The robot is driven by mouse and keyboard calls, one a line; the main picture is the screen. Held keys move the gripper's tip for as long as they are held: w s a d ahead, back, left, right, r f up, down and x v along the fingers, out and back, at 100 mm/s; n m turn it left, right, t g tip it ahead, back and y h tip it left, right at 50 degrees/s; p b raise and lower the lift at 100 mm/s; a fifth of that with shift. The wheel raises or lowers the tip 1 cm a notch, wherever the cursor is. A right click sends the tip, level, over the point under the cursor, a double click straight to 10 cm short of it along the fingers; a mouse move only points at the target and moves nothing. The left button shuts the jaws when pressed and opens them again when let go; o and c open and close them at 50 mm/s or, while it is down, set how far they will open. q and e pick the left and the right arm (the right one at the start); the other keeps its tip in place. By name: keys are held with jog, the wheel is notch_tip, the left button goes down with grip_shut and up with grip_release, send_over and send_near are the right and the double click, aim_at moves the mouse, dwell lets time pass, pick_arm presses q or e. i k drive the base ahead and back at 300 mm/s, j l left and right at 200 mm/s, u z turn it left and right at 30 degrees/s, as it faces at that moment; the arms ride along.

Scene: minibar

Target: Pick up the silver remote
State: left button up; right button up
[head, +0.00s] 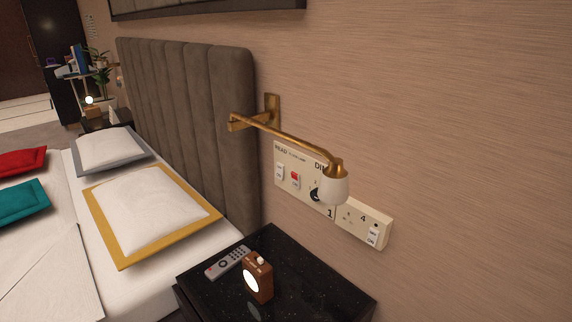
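A silver remote (228,262) with dark buttons and a red one lies flat on the black speckled top of the nightstand (318,284). It is near the nightstand's left edge, on the bed side. A small brown wooden clock or lamp with a round lit white face (264,282) stands just right of the remote, close to its end. Neither of my grippers shows in the head view.
A bed with a white pillow edged in yellow (150,212) is left of the nightstand, against a padded brown headboard (190,110). A brass wall lamp (290,136) sticks out above the nightstand. A switch panel (298,178) is on the wall. The nightstand's right part is clear.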

aim_at(213, 273)
jog(key=k+j, duration=0.65)
jog(key=k+l, duration=0.15)
jog(key=k, duration=0.15)
